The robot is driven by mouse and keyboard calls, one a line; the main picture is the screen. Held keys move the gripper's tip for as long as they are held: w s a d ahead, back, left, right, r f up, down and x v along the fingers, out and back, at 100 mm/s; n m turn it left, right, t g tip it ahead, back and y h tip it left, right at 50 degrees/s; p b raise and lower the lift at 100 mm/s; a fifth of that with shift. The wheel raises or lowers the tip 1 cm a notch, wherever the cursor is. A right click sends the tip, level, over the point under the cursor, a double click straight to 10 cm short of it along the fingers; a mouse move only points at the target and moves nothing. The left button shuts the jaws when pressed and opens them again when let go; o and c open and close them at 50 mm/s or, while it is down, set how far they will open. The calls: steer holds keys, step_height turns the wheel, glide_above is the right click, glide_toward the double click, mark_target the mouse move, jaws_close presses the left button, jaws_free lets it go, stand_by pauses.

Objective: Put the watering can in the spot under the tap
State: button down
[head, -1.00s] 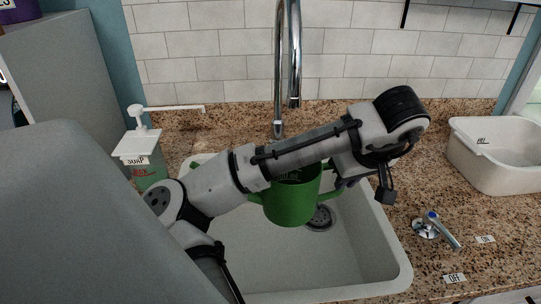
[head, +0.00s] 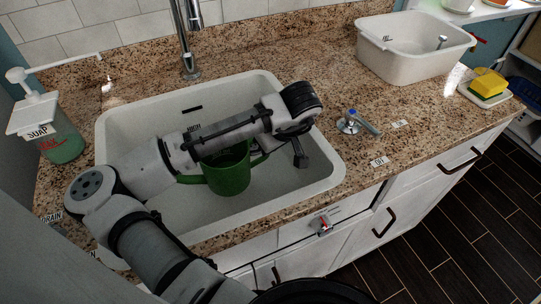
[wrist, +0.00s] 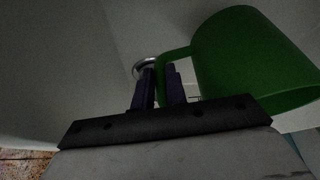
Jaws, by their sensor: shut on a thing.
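The green watering can (head: 228,172) is inside the white sink (head: 318,180), looking roughly upright, with its spout to the left. In the wrist view the can (wrist: 255,60) is to the right, with its handle running between the fingers. My gripper (wrist: 160,86) is shut on that handle. In the head view my arm crosses in front of the can's top and hides the fingertips. I cannot tell whether the can touches the sink floor. The chrome tap (head: 184,35) rises behind the sink, to the upper left of the can.
A soap dispenser (head: 58,135) stands left of the sink. A white tub (head: 408,55) and a yellow sponge (head: 489,82) are farther right. The drain (wrist: 143,66) shows beside the fingers.

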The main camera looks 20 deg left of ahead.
steer(key=shift+f, duration=2.15)
steer(key=shift+f, duration=0.2)
steer(key=c, duration=1.4)
jaws_free()
steer(key=shift+c, duration=0.2)
steer(key=shift+r, duration=0.2)
steer(key=v, duration=1.2)
steer(key=shift+b, duration=0.35)
